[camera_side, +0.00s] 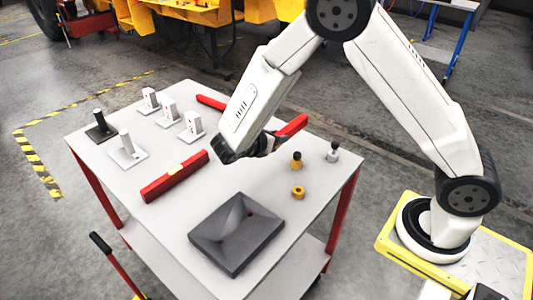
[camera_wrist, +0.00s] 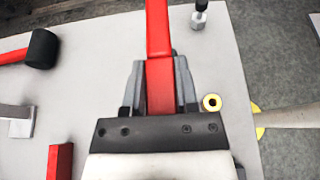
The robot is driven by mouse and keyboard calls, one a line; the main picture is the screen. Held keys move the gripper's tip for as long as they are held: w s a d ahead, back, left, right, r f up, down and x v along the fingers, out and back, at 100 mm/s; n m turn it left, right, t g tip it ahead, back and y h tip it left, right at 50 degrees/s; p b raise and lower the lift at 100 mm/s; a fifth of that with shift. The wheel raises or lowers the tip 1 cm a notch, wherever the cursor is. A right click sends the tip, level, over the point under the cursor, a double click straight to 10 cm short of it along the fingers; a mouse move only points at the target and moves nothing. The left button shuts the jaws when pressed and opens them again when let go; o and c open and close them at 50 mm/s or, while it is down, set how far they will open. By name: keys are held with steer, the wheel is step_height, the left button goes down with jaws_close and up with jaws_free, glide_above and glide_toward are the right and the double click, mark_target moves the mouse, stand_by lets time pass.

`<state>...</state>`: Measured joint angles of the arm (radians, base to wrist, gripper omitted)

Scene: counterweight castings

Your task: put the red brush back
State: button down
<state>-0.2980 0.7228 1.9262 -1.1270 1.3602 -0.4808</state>
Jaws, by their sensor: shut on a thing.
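My gripper (camera_side: 270,143) is shut on a long red piece (camera_side: 293,127), which I take to be the red brush. In the wrist view the red brush (camera_wrist: 158,35) runs away from me between the two grey fingers of my gripper (camera_wrist: 159,80). Its far part sticks out beyond the fingertips, and no bristles show. In the side view it is over the back right part of the table, with its near end hidden by my gripper. I cannot tell whether it touches the tabletop.
A black-headed mallet (camera_wrist: 41,48) lies left in the wrist view.

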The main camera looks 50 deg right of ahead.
steer(key=shift+w, duration=0.15)
steer(key=shift+w+d+f, duration=0.15)
steer(key=shift+w+f, duration=0.05)
steer(key=shift+w, duration=0.3)
steer(key=w+d+f, duration=0.2)
steer(key=w+d, duration=0.1)
steer(key=w, duration=0.3)
steer(key=w+d+f, duration=0.2)
steer(key=w+d, duration=0.1)
steer(key=w, duration=0.3)
steer(key=shift+w+d+f, duration=0.25)
steer(key=shift+w+f, duration=0.05)
steer(key=shift+w, duration=0.05)
steer(key=shift+f, duration=0.2)
steer(key=shift+f, duration=3.2)
steer(key=shift+f, duration=0.55)
steer(key=shift+c, duration=1.4)
jaws_free()
steer(key=shift+a, duration=0.1)
steer(key=shift+v, duration=3.85)
